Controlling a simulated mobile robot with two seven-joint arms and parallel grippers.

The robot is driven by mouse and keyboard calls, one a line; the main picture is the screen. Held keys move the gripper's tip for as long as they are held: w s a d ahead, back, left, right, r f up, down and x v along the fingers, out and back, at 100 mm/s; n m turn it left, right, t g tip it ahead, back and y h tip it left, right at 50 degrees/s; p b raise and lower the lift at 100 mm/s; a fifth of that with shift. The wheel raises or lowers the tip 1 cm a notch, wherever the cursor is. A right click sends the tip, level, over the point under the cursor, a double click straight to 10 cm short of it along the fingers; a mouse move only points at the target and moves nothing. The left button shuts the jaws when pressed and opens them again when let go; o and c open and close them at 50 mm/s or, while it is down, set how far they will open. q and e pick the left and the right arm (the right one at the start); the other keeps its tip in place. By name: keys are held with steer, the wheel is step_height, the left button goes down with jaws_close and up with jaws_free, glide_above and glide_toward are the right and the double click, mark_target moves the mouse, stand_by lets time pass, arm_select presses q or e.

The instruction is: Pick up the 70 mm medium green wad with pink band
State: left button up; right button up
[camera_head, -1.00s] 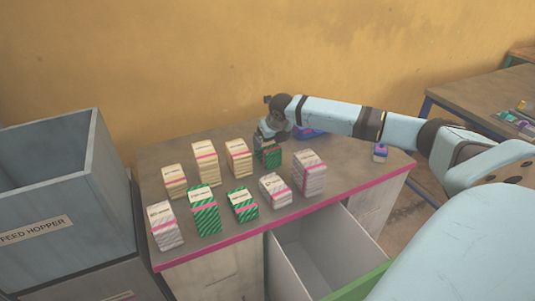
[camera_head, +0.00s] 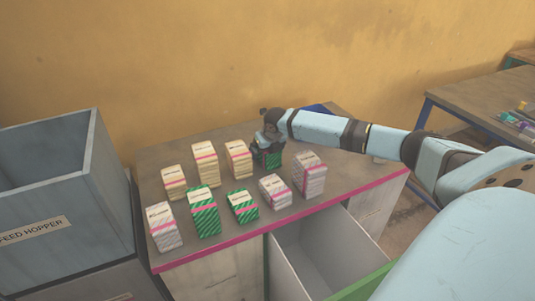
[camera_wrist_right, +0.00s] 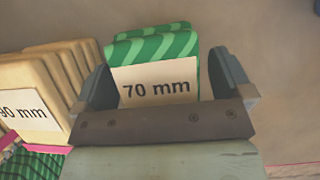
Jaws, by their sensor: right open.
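The green striped wad (camera_head: 274,160) stands at the right end of the back row of wads, partly hidden by my right gripper (camera_head: 267,142). In the right wrist view its white label reads 70 mm (camera_wrist_right: 155,89); its pink band is not visible there. My right gripper (camera_wrist_right: 165,88) is open, with one finger on each side of this wad. I cannot tell whether the fingers touch it. Two other green wads with pink bands, a taller one (camera_head: 204,212) and a shorter one (camera_head: 243,207), stand in front. My left gripper is not in view.
Cream wads (camera_head: 238,158) stand left of the green wad, one of them close to the left finger in the wrist view. White wads (camera_head: 310,175) stand in front. A blue thing (camera_head: 319,108) lies behind my arm. A feed hopper (camera_head: 60,185) is left; an open drawer (camera_head: 315,260) is below.

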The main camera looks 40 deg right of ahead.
steer(key=shift+f+p, duration=0.25)
steer(key=shift+p, duration=0.1)
stand_by(0.3)
steer(key=c, duration=1)
